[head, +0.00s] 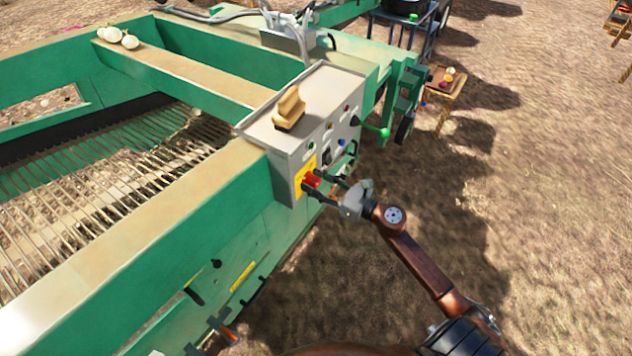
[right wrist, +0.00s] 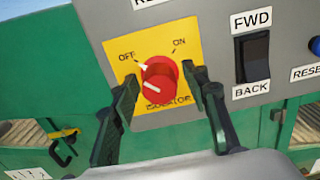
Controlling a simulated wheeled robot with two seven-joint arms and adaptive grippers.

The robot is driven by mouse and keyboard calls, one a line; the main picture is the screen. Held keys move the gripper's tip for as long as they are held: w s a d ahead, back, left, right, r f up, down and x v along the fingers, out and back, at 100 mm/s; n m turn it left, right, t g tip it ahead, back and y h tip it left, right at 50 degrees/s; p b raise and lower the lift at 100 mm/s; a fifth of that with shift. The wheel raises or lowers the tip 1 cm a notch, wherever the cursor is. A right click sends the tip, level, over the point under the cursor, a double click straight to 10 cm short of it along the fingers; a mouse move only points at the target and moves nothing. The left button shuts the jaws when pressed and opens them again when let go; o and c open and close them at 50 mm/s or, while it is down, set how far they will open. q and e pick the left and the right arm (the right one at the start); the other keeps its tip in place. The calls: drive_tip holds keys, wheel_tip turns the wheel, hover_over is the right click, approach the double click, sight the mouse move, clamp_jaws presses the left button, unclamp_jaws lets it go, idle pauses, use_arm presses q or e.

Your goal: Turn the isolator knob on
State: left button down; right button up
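The red isolator knob (head: 312,180) sits on a yellow plate on the grey control box (head: 325,105). In the right wrist view the knob (right wrist: 160,80) has a white pointer toward OFF at upper left; ON is printed at upper right. My right gripper (head: 318,184) is at the knob, its fingers on either side. In the right wrist view its fingers (right wrist: 160,82) are apart: the left one is very near or touching the knob's edge, and a narrow gap shows at the right one. My left gripper is not in view.
Right of the knob are a black FWD/BACK switch (right wrist: 253,58) and a blue RESET button (right wrist: 315,46). A wooden-handled brush (head: 290,108) lies on the box top. Green machine frame (head: 150,270) runs below and left. Open ground lies to the right.

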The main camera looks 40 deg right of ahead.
drive_tip(key=shift+d, duration=0.1)
drive_tip(key=c, duration=1)
